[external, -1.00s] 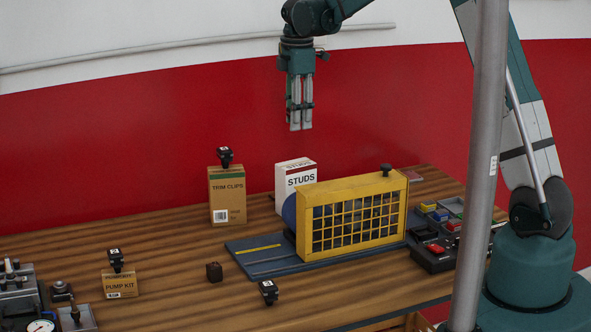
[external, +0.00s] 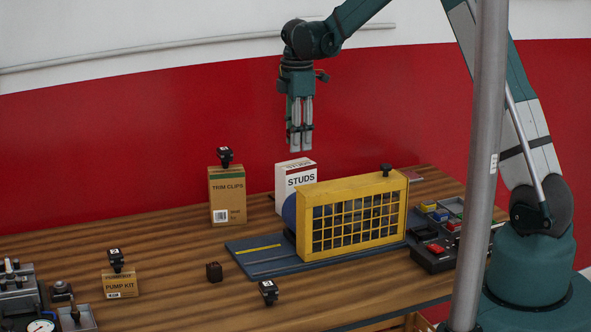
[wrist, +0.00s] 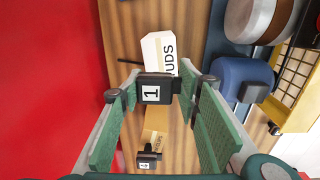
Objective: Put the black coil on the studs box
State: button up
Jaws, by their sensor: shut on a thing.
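My gripper (external: 301,149) points straight down above the studs box (external: 296,184), with a gap between its fingertips and the box top. The studs box is white with a red top edge and stands upright behind the yellow cage. In the wrist view, the black coil (wrist: 156,89), with a white label marked 1, sits between the fingertips, and my gripper is shut on it. The studs box also shows in the wrist view (wrist: 157,47), beyond the coil, which covers part of it. In the external view, the fingers mostly hide the coil.
The trim clips box (external: 226,196) stands left of the studs box with a labelled black part (external: 225,156) on top. The yellow cage (external: 352,216) stands close at its right front. The pump kit box (external: 121,284) is at the front left. A grey pole (external: 480,150) stands in front.

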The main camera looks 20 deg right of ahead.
jog(key=shift+f, duration=0.1)
jog(key=shift+f, duration=1.75)
jog(key=shift+f, duration=0.2)
jog(key=o, duration=0.9)
jog(key=shift+o, duration=0.3)
jog(key=shift+r, duration=0.2)
notch_tip(320, 180, up, 12)
jog(key=shift+s, duration=0.15)
jog(key=shift+s+r, duration=0.1)
